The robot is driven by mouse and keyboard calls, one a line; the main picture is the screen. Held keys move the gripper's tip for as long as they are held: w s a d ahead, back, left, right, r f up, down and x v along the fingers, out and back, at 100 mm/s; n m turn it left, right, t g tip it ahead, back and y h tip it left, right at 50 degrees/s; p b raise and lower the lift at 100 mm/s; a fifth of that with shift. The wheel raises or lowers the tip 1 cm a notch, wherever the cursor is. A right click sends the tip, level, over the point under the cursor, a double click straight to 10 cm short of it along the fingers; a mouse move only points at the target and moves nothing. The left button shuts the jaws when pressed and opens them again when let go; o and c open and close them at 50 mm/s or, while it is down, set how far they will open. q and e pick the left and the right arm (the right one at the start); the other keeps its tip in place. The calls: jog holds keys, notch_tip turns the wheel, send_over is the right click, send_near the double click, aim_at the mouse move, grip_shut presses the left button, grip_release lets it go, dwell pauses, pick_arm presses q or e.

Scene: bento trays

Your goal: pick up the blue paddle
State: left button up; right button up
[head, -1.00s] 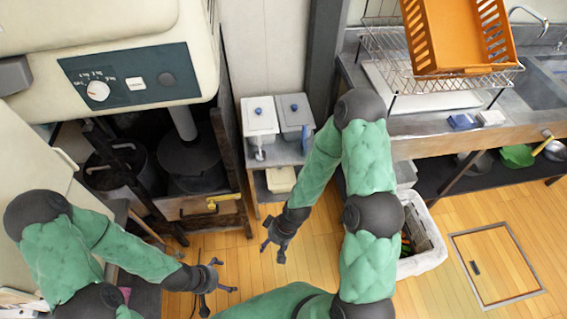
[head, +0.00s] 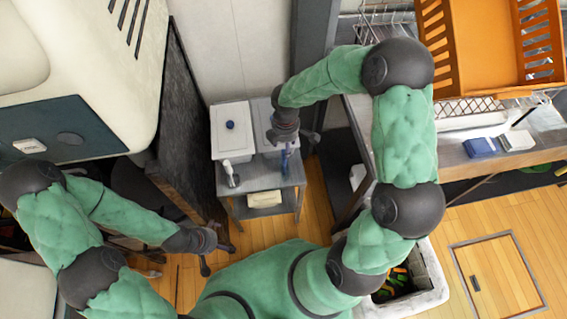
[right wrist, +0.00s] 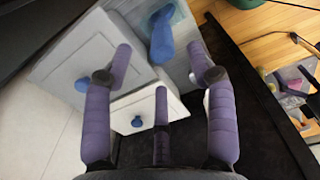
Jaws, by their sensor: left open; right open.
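The blue paddle (head: 287,158) shows in the head view at the right part of the small side table (head: 258,180), just below my right gripper, which partly hides it. In the right wrist view its blue handle (right wrist: 162,40) stands at the top middle, just beyond and between the fingertips. My right gripper (head: 293,140) is open and empty above the table; its purple-padded fingers (right wrist: 160,62) are spread in the right wrist view. Whether any finger touches the paddle I cannot tell. My left gripper (head: 207,255) is open and empty, low at the left of the table.
A white lidded container (head: 231,128) with a blue knob stands left on the table; a second lid (right wrist: 148,108) is beside it. A white paddle (head: 230,172) is at the left front. The sink counter (head: 470,150) is at the right; a dark panel (head: 185,120) borders the left.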

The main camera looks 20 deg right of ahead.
aim_at(284, 157)
notch_tip(284, 157, down, 3)
jog(key=shift+w+d+r+b, duration=0.1)
jog(key=shift+r+b, duration=0.1)
jog(key=shift+b, duration=0.1)
jog(key=shift+a+f+b, duration=0.15)
jog(key=shift+f+b, duration=0.5)
jog(key=shift+f, duration=0.7)
jog(key=shift+a+f+b, duration=0.15)
jog(key=shift+f+b, duration=0.5)
jog(key=shift+f, duration=0.65)
jog(key=shift+r, duration=0.1)
grip_shut()
